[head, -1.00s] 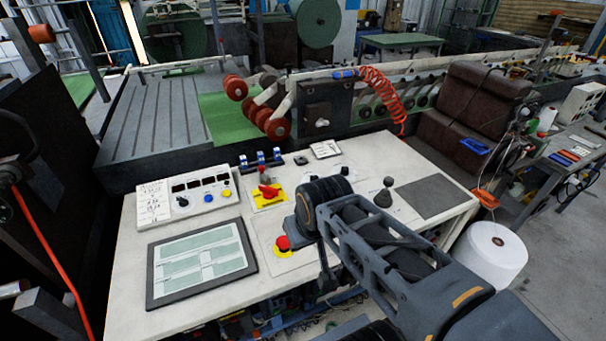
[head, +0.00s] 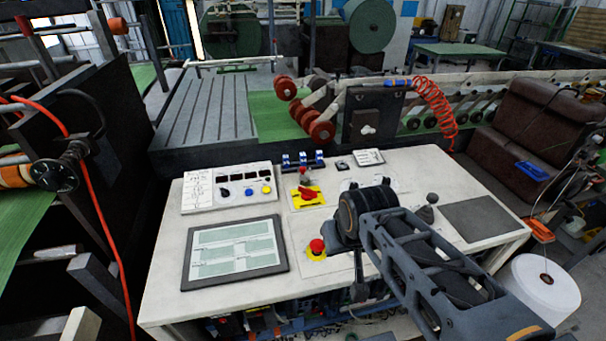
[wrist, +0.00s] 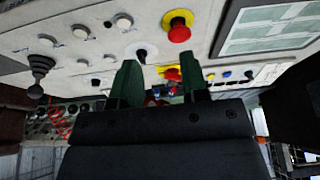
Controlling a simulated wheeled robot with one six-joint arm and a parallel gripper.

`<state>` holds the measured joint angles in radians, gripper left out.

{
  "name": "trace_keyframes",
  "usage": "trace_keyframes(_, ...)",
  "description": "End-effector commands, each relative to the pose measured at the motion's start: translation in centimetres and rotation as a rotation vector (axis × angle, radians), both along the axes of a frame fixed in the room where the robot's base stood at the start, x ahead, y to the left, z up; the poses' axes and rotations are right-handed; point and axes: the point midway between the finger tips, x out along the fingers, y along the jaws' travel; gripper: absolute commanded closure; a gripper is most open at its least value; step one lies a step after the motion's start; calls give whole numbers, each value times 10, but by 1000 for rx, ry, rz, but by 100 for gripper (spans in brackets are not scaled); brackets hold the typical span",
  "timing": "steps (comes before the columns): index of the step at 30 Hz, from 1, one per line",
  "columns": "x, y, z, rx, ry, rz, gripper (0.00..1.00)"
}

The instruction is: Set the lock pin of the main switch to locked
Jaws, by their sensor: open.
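The main switch (head: 307,195) is a red rotary handle on a yellow plate, on the white console in the head view. It also shows in the wrist view (wrist: 172,74), small and partly hidden beyond my fingers. A small grey and red knob (head: 304,175) stands just behind the handle; I cannot tell whether it is the lock pin or how the pin is set. My gripper (wrist: 158,68) is open and empty, its two green fingers apart over the console. In the head view my wrist stands to the right of the switch, and the fingertips cannot be made out.
A red emergency button (head: 317,246) on yellow sits in front of the switch. A screen (head: 235,250) and a button box (head: 226,190) are to the left. A black joystick (head: 428,210) stands right of my arm. Blue-and-white switches (head: 302,159) line the console's back.

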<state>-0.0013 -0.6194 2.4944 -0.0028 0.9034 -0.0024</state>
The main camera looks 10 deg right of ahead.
Motion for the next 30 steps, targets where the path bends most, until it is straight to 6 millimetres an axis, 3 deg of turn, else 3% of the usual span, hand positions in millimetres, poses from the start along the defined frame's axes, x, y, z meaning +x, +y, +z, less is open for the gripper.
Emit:
trace_keyframes(5, 9, 2, 2, 82, 36, -86, 52)
trace_keyframes(8, 28, 6, 4, 223, 96, -242, 52)
trace_keyframes(11, 57, 11, 5, 426, 183, -470, 52)
trace_keyframes(16, 123, 5, 6, 810, 343, -906, 52)
trace_keyframes(24, 220, -46, -8, 1353, 569, -1475, 52)
trace_keyframes(30, 258, -86, -20, 1616, 673, -1702, 52)
